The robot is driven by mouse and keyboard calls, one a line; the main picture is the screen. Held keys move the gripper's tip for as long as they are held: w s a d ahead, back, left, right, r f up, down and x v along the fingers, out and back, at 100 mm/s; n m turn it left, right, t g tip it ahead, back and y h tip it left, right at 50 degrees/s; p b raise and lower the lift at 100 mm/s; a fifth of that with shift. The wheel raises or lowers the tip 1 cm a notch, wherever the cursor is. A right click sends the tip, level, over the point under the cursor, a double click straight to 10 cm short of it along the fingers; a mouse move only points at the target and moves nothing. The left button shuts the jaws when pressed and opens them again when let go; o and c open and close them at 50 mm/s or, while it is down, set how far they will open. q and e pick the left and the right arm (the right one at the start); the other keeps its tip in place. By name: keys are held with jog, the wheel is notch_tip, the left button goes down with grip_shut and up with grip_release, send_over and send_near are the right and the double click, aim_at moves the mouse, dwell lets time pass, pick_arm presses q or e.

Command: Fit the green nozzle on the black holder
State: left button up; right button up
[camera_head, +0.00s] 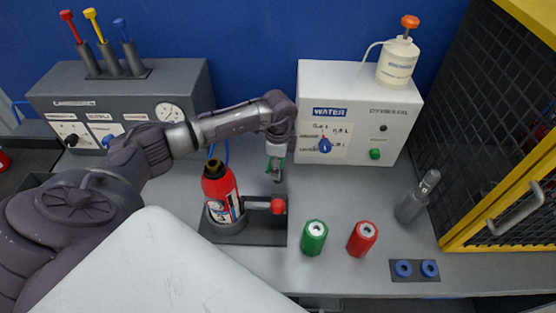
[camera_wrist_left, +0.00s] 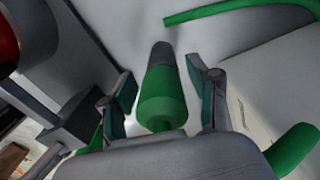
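The green nozzle (camera_wrist_left: 162,95), with a dark grey tip, lies between the fingers of my left gripper (camera_wrist_left: 168,88) in the left wrist view. Gaps show on both sides of it, so the fingers look open around it. In the head view my left gripper (camera_head: 275,172) points down over the table, and I cannot make out the nozzle there. A dark stand (camera_head: 265,238) carries a red extinguisher (camera_head: 217,185) left of the gripper. I cannot tell whether this stand or the dark rack (camera_head: 120,70) at the back left is the black holder. My right gripper is not in view.
A white water unit (camera_head: 350,85) stands behind the gripper. A green cylinder (camera_head: 314,238), a red cylinder (camera_head: 362,239) and a grey bottle (camera_head: 417,200) stand at right. A yellow-framed cage (camera_head: 500,225) bounds the right. A green hose (camera_wrist_left: 235,9) curves through the left wrist view.

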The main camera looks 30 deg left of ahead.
pick_arm(q)
jog(key=shift+w+a+r, duration=0.1)
jog(key=shift+w, duration=0.15)
jog(key=shift+s+r, duration=0.2)
jog(key=shift+r, duration=0.15)
jog(key=r, duration=1.1)
jog(key=shift+w+r, duration=0.2)
jog(key=shift+w, duration=0.05)
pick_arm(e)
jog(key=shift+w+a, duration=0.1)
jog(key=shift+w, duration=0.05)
